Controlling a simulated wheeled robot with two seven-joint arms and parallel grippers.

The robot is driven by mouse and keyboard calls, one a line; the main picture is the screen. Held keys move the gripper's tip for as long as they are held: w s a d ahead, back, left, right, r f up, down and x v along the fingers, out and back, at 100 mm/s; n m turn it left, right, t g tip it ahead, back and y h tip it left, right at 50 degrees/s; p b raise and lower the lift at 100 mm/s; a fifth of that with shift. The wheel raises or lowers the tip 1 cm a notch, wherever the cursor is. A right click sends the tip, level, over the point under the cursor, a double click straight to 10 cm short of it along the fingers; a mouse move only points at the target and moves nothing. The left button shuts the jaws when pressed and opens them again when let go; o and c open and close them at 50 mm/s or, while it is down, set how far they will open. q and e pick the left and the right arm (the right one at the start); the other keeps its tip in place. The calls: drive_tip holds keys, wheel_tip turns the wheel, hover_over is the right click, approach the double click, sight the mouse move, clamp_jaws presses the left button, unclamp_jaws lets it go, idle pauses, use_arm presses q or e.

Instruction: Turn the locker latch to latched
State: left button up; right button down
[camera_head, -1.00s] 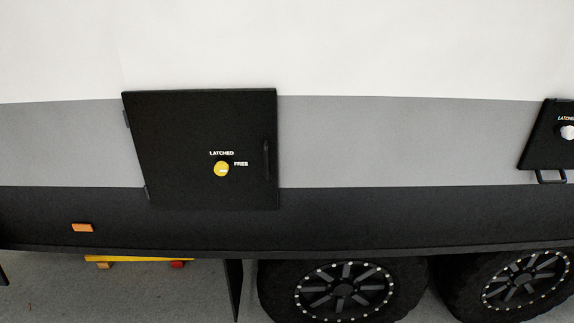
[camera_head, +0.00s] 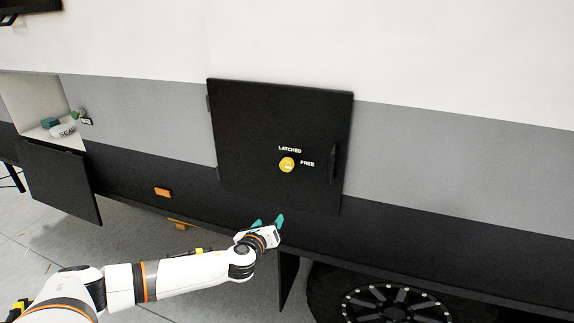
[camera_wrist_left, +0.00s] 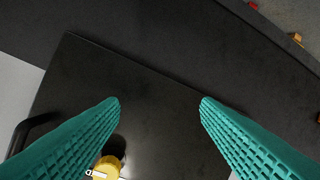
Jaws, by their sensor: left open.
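The locker door (camera_head: 245,130) is a black panel, shut against the caravan side, with a handle (camera_head: 333,164) at its right edge. Its round yellow latch (camera_head: 287,165) sits below the word LATCHED and left of the word FREE. The latch's white mark appears to point toward FREE, though it is small. My left gripper (camera_head: 267,222) is open and empty, below the latch and near the door's lower edge. In the left wrist view, the yellow latch (camera_wrist_left: 106,168) shows at the bottom beside one teal finger, partly cut off by the frame. My right gripper is not in view.
An open compartment (camera_head: 32,95) at the left holds a teal box and a white item; its flap (camera_head: 62,182) hangs down. An orange side marker (camera_head: 162,191) sits on the dark lower band. A wheel (camera_head: 385,303) is below right.

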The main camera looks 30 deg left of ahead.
sight(285, 166)
use_arm(q)
wheel_tip(285, 166, up, 13)
drive_tip(key=d+m+t, duration=0.2)
drive_tip(key=m+t, duration=0.1)
drive_tip(key=m, duration=0.3)
drive_tip(key=p+x, duration=0.2)
drive_tip(key=x, duration=0.9)
drive_tip(key=shift+a+r, duration=0.15)
drive_tip(key=shift+c, duration=0.6)
drive_tip(key=c, duration=0.9)
